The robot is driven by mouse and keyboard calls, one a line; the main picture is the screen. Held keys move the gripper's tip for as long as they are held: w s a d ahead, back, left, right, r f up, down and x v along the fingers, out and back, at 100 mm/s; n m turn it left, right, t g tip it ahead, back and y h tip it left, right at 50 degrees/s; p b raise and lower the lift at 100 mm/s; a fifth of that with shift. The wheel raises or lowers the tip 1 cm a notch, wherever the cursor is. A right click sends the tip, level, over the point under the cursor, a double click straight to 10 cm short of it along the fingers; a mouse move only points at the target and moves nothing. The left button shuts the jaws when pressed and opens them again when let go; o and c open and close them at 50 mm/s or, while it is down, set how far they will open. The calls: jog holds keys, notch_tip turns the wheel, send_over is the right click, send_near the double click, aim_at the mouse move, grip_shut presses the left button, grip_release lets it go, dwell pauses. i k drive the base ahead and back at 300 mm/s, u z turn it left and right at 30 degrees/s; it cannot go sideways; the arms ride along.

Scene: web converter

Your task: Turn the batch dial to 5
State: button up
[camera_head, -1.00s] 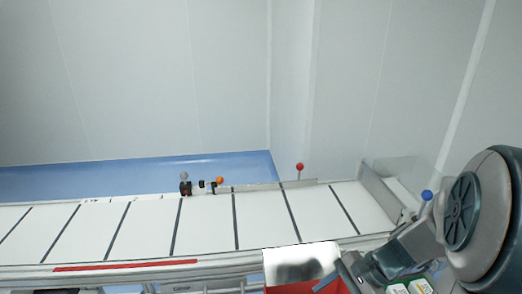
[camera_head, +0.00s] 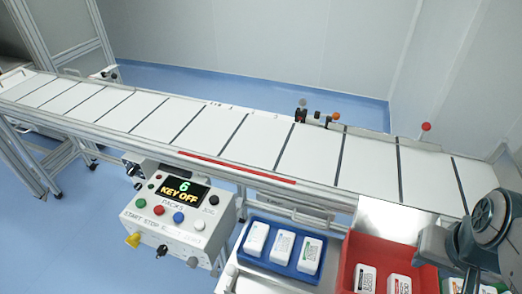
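The white control box (camera_head: 150,222) stands at the lower left of the head view, in front of the conveyor. Its display (camera_head: 179,189) reads 6 in green above KEY OFF in yellow. Green, red, blue and white buttons run across its sloped face. A black knob (camera_head: 212,200) sits right of the display, and another black control (camera_head: 161,251) is on the lower front. The small labels are too blurred to tell which is the batch dial. My gripper (camera_head: 466,283) is at the bottom right, far from the box; its fingertips are not clear.
A yellow key-like part (camera_head: 133,240) is on the box front. A blue tray (camera_head: 262,267) with several white packs and a red tray (camera_head: 348,262) with packs lie between the box and my arm. The white conveyor (camera_head: 260,145) runs behind them.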

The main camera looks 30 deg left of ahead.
aim_at(192, 262)
jog(key=u, duration=2.6)
jog(key=k, duration=1.3)
jog(key=u, duration=1.2)
jog(key=i, duration=1.3)
jog(key=z, duration=0.75)
jog(key=i, duration=0.45)
jog(key=z, duration=0.55)
